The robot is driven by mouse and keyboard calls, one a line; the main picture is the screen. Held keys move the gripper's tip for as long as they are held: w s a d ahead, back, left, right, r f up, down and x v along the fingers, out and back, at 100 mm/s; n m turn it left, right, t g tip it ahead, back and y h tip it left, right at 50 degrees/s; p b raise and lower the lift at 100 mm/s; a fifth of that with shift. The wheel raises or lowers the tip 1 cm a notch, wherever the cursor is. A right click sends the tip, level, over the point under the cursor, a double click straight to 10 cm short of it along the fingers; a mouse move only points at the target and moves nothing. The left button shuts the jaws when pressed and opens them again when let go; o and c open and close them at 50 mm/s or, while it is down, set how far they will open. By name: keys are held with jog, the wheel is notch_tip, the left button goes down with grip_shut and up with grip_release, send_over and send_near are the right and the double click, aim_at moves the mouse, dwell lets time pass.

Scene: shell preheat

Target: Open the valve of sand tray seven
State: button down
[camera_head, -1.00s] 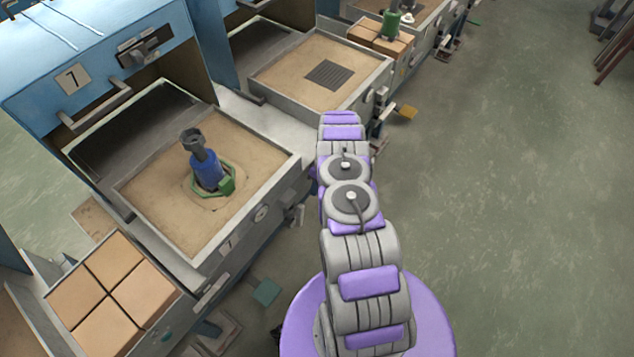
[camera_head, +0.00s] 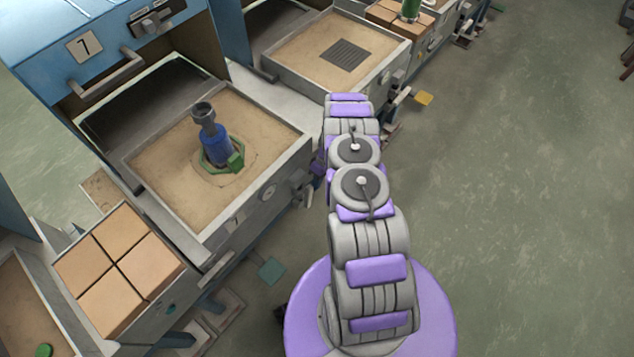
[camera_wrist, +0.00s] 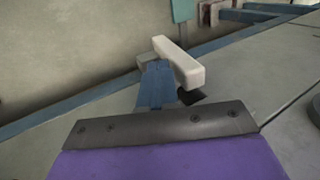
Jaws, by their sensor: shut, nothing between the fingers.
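Sand tray seven (camera_head: 219,214), under the blue hood with the number 7 (camera_head: 85,45), holds sand and a blue and green piece (camera_head: 217,150). A small grey fitting (camera_head: 301,188) on its right front side looks like the valve, partly hidden by my arm. In the wrist view a pale lever (camera_wrist: 183,66) lies slantwise over a blue body (camera_wrist: 155,87), which seems to be this valve. My gripper (camera_wrist: 165,126), dark tip plate and purple shell, is shut and empty. It is just short of the lever; contact cannot be told. The head view mostly hides it behind my arm.
Another sand tray with a dark grate (camera_head: 344,55) stands beyond, with a yellow pedal (camera_head: 424,98) below. A box of tan blocks (camera_head: 118,264) is at the lower left, near a teal pedal (camera_head: 271,271). The floor on the right (camera_head: 520,200) is clear.

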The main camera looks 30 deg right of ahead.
jog(key=shift+s+a+r+t+h+p, duration=0.2)
jog(key=shift+a+h+p, duration=0.25)
jog(key=shift+p, duration=0.15)
jog(key=shift+s+a+r+t+h+p, duration=0.1)
jog(key=shift+a+r+h+p, duration=0.1)
jog(key=shift+a+h+p, duration=0.3)
jog(key=shift+f, duration=0.1)
